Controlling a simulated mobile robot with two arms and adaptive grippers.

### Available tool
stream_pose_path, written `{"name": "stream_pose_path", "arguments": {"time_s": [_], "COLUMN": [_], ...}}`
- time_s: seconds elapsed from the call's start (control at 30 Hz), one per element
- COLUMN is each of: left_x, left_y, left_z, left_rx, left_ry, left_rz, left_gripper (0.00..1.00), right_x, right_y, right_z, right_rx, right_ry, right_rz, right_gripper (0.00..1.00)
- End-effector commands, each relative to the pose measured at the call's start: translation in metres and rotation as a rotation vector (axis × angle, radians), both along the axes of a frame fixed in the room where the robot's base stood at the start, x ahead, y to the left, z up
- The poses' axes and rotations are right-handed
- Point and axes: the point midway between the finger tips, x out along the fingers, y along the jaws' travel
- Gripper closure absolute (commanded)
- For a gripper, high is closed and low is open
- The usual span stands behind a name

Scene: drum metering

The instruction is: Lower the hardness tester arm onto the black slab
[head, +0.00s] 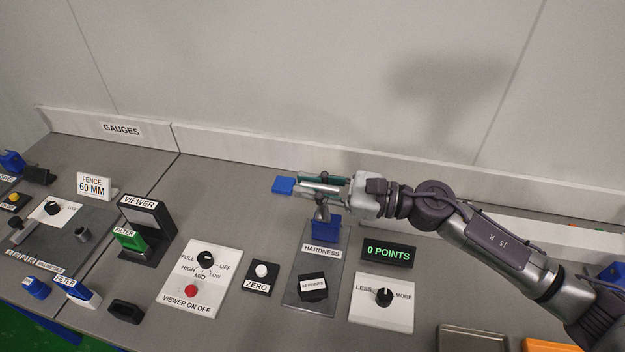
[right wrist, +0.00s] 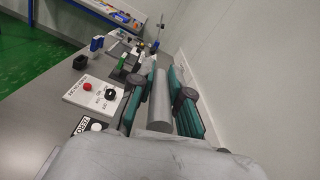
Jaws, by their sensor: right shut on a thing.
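The hardness tester stands on a grey plate (head: 300,266) with a blue post (head: 326,231) at its back and a HARDNESS label. The black slab (head: 312,293), with a white label, lies on the front of that plate. My right gripper (head: 318,184) is shut on the tester's grey arm, above and behind the post. The grey arm (right wrist: 159,106) shows as a cylinder between the green finger pads in the right wrist view. The arm is raised, well clear of the slab. My left gripper is out of view.
A 0 POINTS display (head: 388,251) and a LESS/MORE knob panel (head: 381,303) stand right of the tester. A ZERO button (head: 261,271) and the viewer's knob panel (head: 199,279) lie left. A low wall ledge (head: 230,144) runs behind.

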Motion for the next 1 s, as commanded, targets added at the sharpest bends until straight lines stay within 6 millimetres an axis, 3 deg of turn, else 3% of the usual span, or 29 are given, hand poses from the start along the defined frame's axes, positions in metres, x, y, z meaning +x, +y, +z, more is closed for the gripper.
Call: {"name": "stream_pose_path", "arguments": {"time_s": [0.1,0.5,1.0], "left_x": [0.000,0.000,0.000], "left_y": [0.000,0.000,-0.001], "left_z": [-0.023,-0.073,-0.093], "left_rx": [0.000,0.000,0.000], "left_ry": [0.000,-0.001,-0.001], "left_rz": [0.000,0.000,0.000], "left_gripper": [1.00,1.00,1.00], "right_x": [-0.019,-0.072,-0.094], "right_y": [0.006,0.023,0.031], "right_z": [-0.018,-0.058,-0.080], "right_rx": [-0.023,-0.113,-0.160], "right_ry": [-0.071,-0.343,-0.491], "right_rz": [0.003,0.003,0.000], "right_gripper": [1.00,1.00,1.00]}}
